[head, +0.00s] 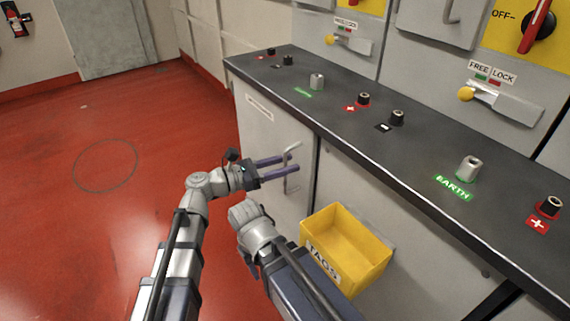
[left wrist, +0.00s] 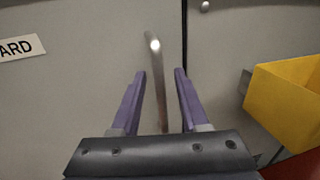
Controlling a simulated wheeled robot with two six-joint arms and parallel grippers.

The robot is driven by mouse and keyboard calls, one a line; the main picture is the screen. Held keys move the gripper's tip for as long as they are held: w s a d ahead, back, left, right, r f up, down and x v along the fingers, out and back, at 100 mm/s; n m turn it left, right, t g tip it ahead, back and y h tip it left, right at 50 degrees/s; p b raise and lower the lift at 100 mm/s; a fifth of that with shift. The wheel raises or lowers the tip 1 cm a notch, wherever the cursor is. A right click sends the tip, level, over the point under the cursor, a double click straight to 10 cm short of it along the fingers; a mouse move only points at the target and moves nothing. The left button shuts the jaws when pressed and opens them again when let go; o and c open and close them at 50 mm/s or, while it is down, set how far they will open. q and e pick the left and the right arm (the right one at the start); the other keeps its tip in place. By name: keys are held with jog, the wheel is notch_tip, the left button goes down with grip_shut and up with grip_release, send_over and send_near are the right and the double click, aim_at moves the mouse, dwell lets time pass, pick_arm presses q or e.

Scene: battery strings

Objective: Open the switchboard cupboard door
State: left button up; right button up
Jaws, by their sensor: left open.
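The grey cupboard door (head: 270,125) is under the black bench top, and it looks closed. Its upright metal bar handle (head: 291,165) is near the door's right edge. My left gripper (head: 285,166) is open at the handle, with its two purple fingers pointing at the door. In the left wrist view the handle (left wrist: 157,75) stands between the open fingers (left wrist: 155,80), with gaps on both sides. Part of a label ending in "ARD" (left wrist: 20,47) shows on the door (left wrist: 80,90).
A yellow TAGS bin (head: 345,245) hangs on the panel just right of the door; it also shows in the left wrist view (left wrist: 285,100). The black bench top (head: 330,110) with terminals overhangs the door. The red floor (head: 100,230) to the left is clear.

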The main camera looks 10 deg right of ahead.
pick_arm(q)
jog(key=shift+c, duration=0.4)
grip_shut()
dwell(1.0)
